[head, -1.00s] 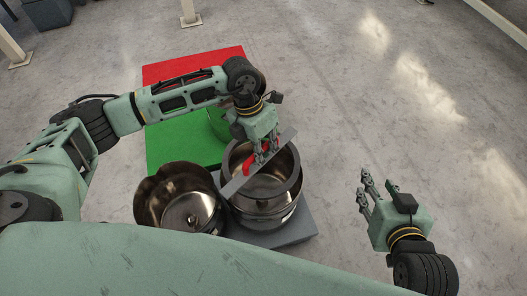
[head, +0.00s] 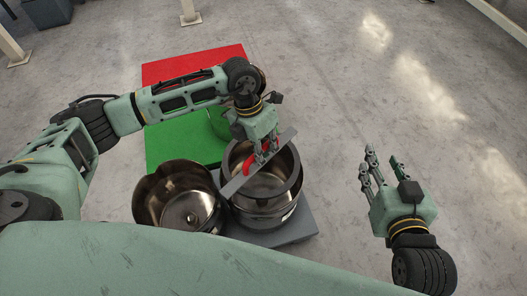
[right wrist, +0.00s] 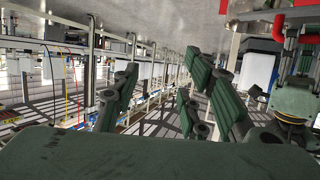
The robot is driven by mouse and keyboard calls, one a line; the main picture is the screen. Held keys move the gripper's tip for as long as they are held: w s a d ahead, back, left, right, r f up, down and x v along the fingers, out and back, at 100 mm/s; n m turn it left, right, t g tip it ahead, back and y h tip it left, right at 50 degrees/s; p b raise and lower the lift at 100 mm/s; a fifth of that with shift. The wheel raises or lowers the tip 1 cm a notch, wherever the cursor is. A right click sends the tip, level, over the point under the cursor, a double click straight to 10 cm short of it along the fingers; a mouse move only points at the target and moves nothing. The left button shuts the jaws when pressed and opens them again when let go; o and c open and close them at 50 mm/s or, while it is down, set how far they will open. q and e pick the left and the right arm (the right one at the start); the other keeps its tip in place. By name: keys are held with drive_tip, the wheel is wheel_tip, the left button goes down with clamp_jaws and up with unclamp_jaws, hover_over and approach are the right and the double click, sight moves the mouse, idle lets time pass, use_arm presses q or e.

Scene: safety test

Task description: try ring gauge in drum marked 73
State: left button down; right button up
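My left gripper (head: 262,156) is shut on the red handle (head: 248,167) of a grey bar (head: 236,184), which seems to be part of the ring gauge. The bar lies slanted across the mouth of the right metal drum (head: 262,212). A thick grey ring (head: 233,160) shows at that drum's mouth; I cannot tell whether it is joined to the bar. A second open metal drum (head: 150,202) stands to its left, empty inside. A small pale label on the right drum is unreadable. My right gripper (head: 378,168) is empty, fingers apart, right of the drums; its fingers show in the right wrist view (right wrist: 165,95).
The drums stand at a grey platform (head: 296,232). Behind them lie a green area (head: 170,147) and a red area (head: 205,62). A green rounded object (head: 219,120) is partly hidden behind my left arm. The concrete floor (head: 340,100) to the right is clear.

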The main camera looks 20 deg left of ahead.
use_arm(q)
drive_tip(key=shift+f+b, duration=0.35)
drive_tip(key=shift+f, duration=0.15)
drive_tip(key=shift+f+b, duration=0.35)
drive_tip(key=shift+f, duration=0.2)
drive_tip(key=shift+f+b, duration=0.5)
drive_tip(key=shift+f, duration=0.55)
use_arm(e)
wheel_tip(320, 180, up, 14)
drive_tip(key=a+t+y, duration=0.2)
drive_tip(key=t, duration=0.5)
drive_tip(key=shift+w+f+t+y, duration=0.15)
drive_tip(key=shift+w+t+y, duration=0.15)
drive_tip(key=shift+w, duration=0.15)
drive_tip(key=shift+a, duration=0.1)
use_arm(q)
drive_tip(key=c, duration=2.4)
unclamp_jaws()
drive_tip(key=shift+c, duration=0.2)
use_arm(e)
drive_tip(key=shift+f, duration=0.1)
use_arm(q)
drive_tip(key=o, duration=0.8)
drive_tip(key=shift+c, duration=0.2)
use_arm(e)
drive_tip(key=shift+s, duration=0.1)
use_arm(q)
drive_tip(key=shift+f, duration=0.1)
